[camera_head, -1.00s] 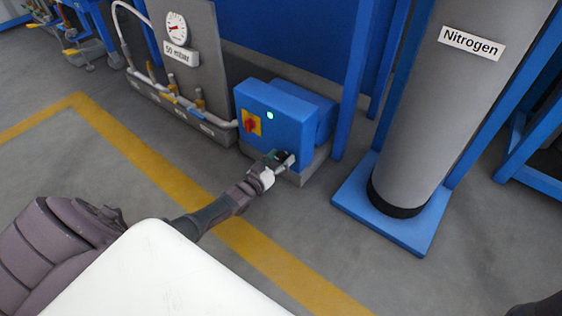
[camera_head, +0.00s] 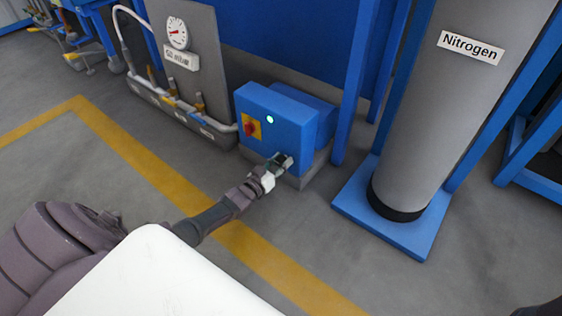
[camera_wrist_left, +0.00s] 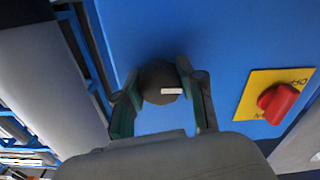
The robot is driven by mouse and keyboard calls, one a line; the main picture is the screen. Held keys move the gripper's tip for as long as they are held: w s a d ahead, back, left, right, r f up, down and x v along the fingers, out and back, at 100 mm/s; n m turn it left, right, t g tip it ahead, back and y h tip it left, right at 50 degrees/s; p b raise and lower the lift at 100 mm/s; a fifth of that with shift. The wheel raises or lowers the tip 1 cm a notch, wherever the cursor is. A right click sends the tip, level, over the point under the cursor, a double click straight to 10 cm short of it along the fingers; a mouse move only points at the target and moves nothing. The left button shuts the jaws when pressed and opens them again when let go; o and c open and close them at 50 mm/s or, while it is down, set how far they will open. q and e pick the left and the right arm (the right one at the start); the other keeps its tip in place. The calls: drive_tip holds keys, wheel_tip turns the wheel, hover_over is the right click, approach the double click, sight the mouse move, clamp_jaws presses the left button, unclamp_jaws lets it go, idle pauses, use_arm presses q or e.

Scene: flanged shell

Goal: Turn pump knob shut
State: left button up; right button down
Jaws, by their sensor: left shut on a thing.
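The pump is a blue box (camera_head: 297,112) with a lit green lamp on its front. In the left wrist view its blue front face (camera_wrist_left: 215,40) fills most of the picture. The pump knob (camera_wrist_left: 160,84) is round and dark with a short white mark, which lies nearly level in that view. My left gripper (camera_head: 281,160) is at the lower right of the box front. In the left wrist view its two green fingers (camera_wrist_left: 158,73) are closed on the knob, one on each side. In the head view the gripper hides the knob. My right gripper is not in view.
A red switch on a yellow plate (camera_head: 251,127) is beside the knob and also shows in the left wrist view (camera_wrist_left: 277,100). A grey Nitrogen cylinder (camera_head: 440,120) stands on a blue base to the right. A gauge panel (camera_head: 205,75) with pipes is to the left.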

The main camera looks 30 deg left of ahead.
use_arm(q)
drive_tip(key=m, duration=0.4)
drive_tip(key=shift+m, duration=0.3)
drive_tip(key=m, duration=0.9)
drive_tip(key=shift+f, duration=0.1)
drive_tip(key=shift+m+b, duration=0.4)
drive_tip(key=shift+m, duration=1.5)
drive_tip(key=o, duration=1.1)
drive_tip(key=shift+o, duration=0.2)
drive_tip(key=shift+s, duration=0.15)
drive_tip(key=s+a, duration=0.1)
drive_tip(key=s, duration=1)
drive_tip(key=shift+s, duration=0.4)
